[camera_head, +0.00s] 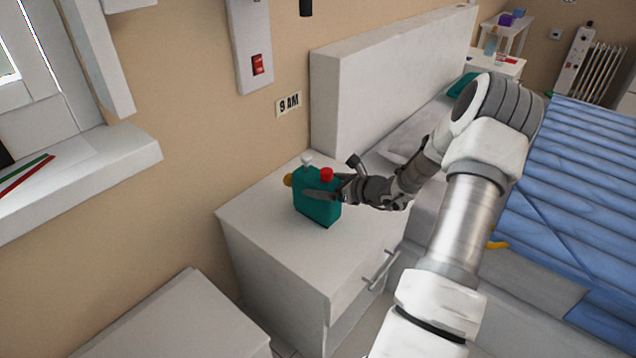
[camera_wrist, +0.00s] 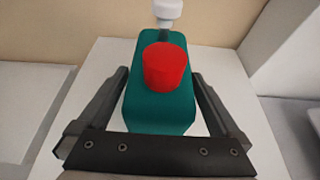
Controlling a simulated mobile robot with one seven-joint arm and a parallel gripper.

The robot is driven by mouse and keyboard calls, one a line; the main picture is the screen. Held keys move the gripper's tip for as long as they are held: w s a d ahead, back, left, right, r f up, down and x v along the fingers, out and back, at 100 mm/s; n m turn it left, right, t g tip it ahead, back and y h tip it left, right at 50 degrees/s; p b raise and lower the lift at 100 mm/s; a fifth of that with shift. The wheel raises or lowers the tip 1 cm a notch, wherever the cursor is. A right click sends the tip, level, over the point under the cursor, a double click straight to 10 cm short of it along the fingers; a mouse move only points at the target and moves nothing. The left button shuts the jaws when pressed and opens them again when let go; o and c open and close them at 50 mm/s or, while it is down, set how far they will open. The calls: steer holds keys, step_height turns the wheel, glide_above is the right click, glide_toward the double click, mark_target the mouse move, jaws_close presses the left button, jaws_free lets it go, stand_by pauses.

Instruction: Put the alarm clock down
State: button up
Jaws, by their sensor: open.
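The alarm clock (camera_head: 316,207) is a teal block with a red button and a white knob on top. It stands upright on the white nightstand (camera_head: 262,232), beside the bed's headboard. A yellowish part shows at its left side. In the wrist view the clock (camera_wrist: 160,104) sits between the two fingers of my gripper (camera_wrist: 160,85). The fingers are spread, with a visible gap on each side of the clock. In the head view my gripper (camera_head: 322,192) reaches the clock from the right, and a finger covers part of its front.
The white headboard (camera_head: 385,75) rises behind the nightstand. A bed with a blue cover (camera_head: 575,180) is at the right. The nightstand top is otherwise clear. Another white cabinet (camera_head: 175,325) stands at front left.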

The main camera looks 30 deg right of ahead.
steer(key=p+v, duration=0.2)
steer(key=v, duration=0.8)
